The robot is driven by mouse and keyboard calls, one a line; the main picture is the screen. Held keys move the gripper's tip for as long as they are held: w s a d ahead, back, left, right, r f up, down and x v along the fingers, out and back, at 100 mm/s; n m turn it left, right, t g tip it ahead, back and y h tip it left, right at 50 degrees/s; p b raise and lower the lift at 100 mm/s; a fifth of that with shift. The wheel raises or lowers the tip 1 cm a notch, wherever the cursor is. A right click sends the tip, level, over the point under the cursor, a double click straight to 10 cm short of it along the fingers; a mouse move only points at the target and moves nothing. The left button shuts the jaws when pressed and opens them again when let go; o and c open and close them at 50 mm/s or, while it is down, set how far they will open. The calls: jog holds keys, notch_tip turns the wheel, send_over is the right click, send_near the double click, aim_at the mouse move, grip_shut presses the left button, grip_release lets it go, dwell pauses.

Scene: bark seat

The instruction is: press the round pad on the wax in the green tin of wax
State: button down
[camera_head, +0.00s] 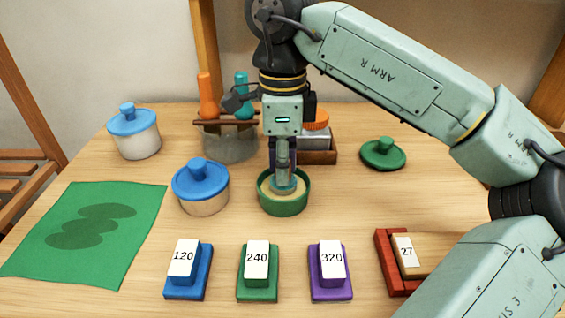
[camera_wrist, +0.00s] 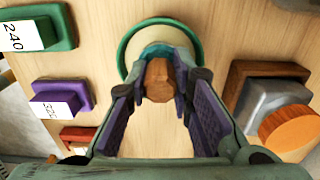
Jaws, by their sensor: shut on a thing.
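The green tin (camera_head: 285,205) stands open near the middle of the table, with pale wax (camera_head: 267,187) inside. My gripper (camera_head: 284,163) points straight down over it, shut on the handle of the round pad. The teal round pad (camera_head: 284,188) sits inside the tin's rim, at or just above the wax; I cannot tell if they touch. In the wrist view the pad's wooden handle (camera_wrist: 159,80) is between my fingers, and the green tin rim (camera_wrist: 124,50) rings the pad. The tin's green lid (camera_head: 383,155) lies to the right.
Closed blue-lidded tins (camera_head: 201,185) (camera_head: 134,130) stand left. Blocks marked 120 (camera_head: 187,270), 240 (camera_head: 257,270) and 320 (camera_head: 331,270) line the front, with a 27 block (camera_head: 405,260) right. A green cloth (camera_head: 90,230) lies left. A jar (camera_head: 228,140) with tools stands behind.

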jog(key=shift+r+p, duration=2.7)
jog(key=shift+r, duration=0.8)
jog(key=shift+f+b, duration=0.35)
jog(key=shift+r, duration=0.1)
